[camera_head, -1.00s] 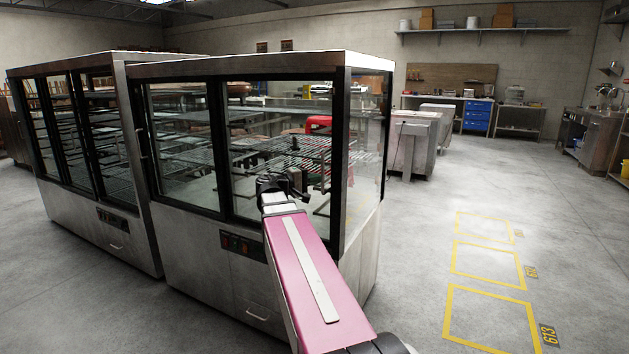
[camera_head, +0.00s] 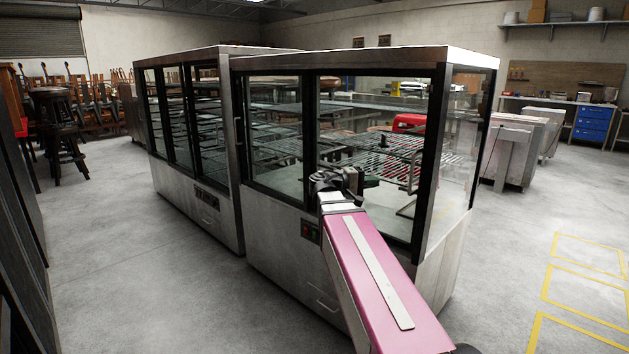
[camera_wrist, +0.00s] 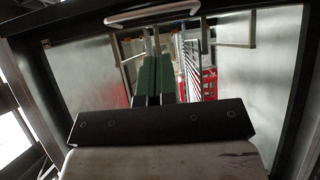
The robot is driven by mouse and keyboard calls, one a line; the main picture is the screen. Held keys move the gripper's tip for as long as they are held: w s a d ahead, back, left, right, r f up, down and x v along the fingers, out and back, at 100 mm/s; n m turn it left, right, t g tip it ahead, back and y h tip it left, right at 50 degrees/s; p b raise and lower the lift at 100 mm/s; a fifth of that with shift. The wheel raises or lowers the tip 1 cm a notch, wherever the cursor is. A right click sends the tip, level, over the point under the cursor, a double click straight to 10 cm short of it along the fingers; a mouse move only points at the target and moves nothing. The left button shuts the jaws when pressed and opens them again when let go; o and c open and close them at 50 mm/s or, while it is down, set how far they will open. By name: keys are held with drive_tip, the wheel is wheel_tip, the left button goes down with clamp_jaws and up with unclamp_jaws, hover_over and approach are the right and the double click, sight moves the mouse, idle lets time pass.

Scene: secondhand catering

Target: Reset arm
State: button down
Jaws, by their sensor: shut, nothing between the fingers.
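My gripper (camera_head: 368,182) is at the end of my pink arm, at the front of the nearer glass display cabinet (camera_head: 285,230). In the wrist view the two green fingers of my gripper (camera_wrist: 154,52) lie close together, shut and empty. They point toward the cabinet's wire rack (camera_wrist: 191,60). The rack also shows behind my gripper in the head view (camera_head: 395,150). From these frames I cannot tell how far the fingers reach past the cabinet's front frame (camera_wrist: 60,90).
A second glass cabinet (camera_head: 205,213) stands directly left of the nearer one. Stacked chairs and a dark stool (camera_head: 58,120) are at the far left. Grey floor (camera_head: 120,260) lies open at left; floor with yellow markings (camera_head: 580,290) is at right. A metal unit (camera_head: 510,150) stands behind.

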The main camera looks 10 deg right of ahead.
drive_tip(key=s+a+f+y, duration=0.1)
drive_tip(key=a+f+y, duration=0.15)
drive_tip(key=f, duration=0.55)
drive_tip(key=s+a+f+n+y, duration=0.1)
drive_tip(key=f+y, duration=0.3)
drive_tip(key=f, duration=0.4)
drive_tip(key=s+a+f+y, duration=0.1)
drive_tip(key=f+y, duration=0.2)
drive_tip(key=f, duration=0.5)
drive_tip(key=s+a+f+y, duration=0.4)
drive_tip(key=a+f, duration=0.2)
drive_tip(key=f, duration=0.1)
drive_tip(key=s+a+f+m+g+y, duration=0.1)
drive_tip(key=s+a+f+y, duration=0.2)
drive_tip(key=a+f, duration=0.3)
drive_tip(key=shift+s+f+m+y, duration=0.35)
drive_tip(key=shift+f+y, duration=0.4)
drive_tip(key=shift+f, duration=0.15)
